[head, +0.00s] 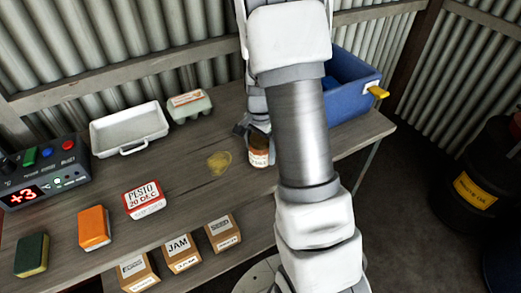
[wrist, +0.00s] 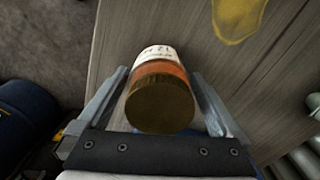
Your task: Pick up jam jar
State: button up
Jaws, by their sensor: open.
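The jam jar (head: 258,151) stands on the wooden bench, with a brown-gold lid and a white label. In the wrist view the jar (wrist: 160,98) shows its lid towards the camera, with an orange-red band and the label beyond. My gripper (wrist: 160,95) is open, with one finger on each side of the jar. I cannot tell whether either finger touches it. In the head view my gripper (head: 246,130) is at the jar, mostly hidden behind my arm.
The bench (head: 190,195) carries a yellow stain (head: 219,162), a pesto box (head: 145,199), an orange block (head: 94,228), a sponge (head: 32,255), a white tray (head: 130,128), an egg carton (head: 189,105) and a control box (head: 45,175). A blue bin (head: 352,88) stands right of my arm. Cardboard boxes (head: 181,254) sit along the front.

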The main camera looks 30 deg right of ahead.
jog(key=c, duration=1.6)
jog(key=shift+r, duration=0.1)
